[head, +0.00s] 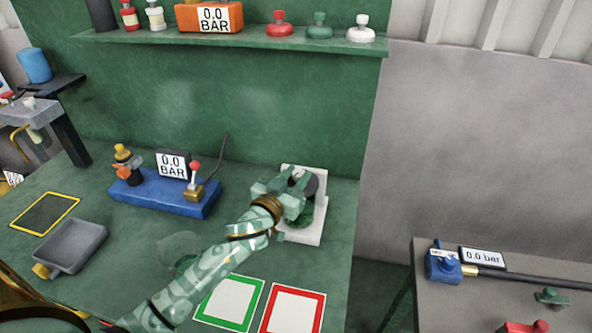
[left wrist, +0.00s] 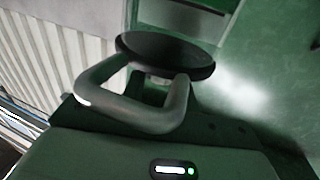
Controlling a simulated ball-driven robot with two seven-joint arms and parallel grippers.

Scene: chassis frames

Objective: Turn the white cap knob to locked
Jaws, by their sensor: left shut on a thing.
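A white mount (head: 309,231) stands on the green bench, right of centre, with a dark round part (head: 311,184) on its upper front. My left gripper (head: 294,190) is at this mount, shut on a part that its own fingers mostly hide. In the left wrist view a black disc (left wrist: 165,52) and a grey-green bent bar (left wrist: 140,115) are close in front of the gripper body. I cannot tell a white cap or a lock mark on the held part. A white knob-shaped piece (head: 361,30) stands on the shelf. My right gripper is not in view.
A blue pump base (head: 165,192) with a gauge (head: 172,164) and red-topped lever (head: 195,172) stands left of the gripper. A grey tray (head: 72,247), green-framed card (head: 229,302) and red-framed card (head: 292,310) lie on the bench. The shelf (head: 235,40) is above.

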